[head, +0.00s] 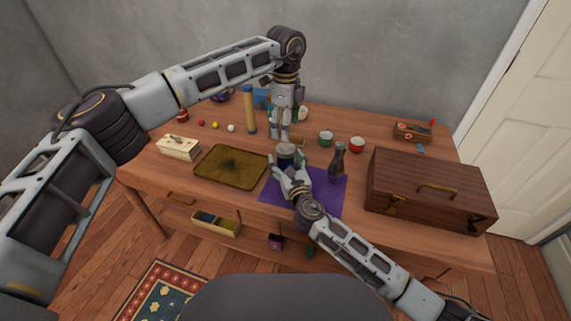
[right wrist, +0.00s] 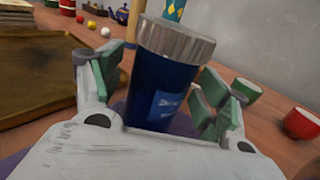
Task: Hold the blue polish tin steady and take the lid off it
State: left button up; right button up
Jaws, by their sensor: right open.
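The blue polish tin (right wrist: 160,85) has a grey lid (right wrist: 175,40) on it. In the right wrist view it stands between the two fingers of my right gripper (right wrist: 158,95), which is open around it, with a gap visible at the right finger. In the head view the tin (head: 286,153) is at the far edge of the purple cloth, partly hidden by my right gripper (head: 289,170). My left gripper (head: 281,132) points down just above and behind the tin in the head view. Its fingers are too small to judge open or shut.
A dark bottle (head: 337,163) stands on the purple cloth (head: 325,188) right of the tin. A wooden case (head: 425,190) is further right, a tarnished tray (head: 230,167) is left. Green (head: 325,138) and red (head: 357,144) cups stand behind. A tan cylinder (head: 249,110) stands near my left gripper.

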jog(key=shift+w, duration=0.25)
grip_shut()
dwell(0.5)
pick_arm(q)
jog(key=shift+m, duration=0.3)
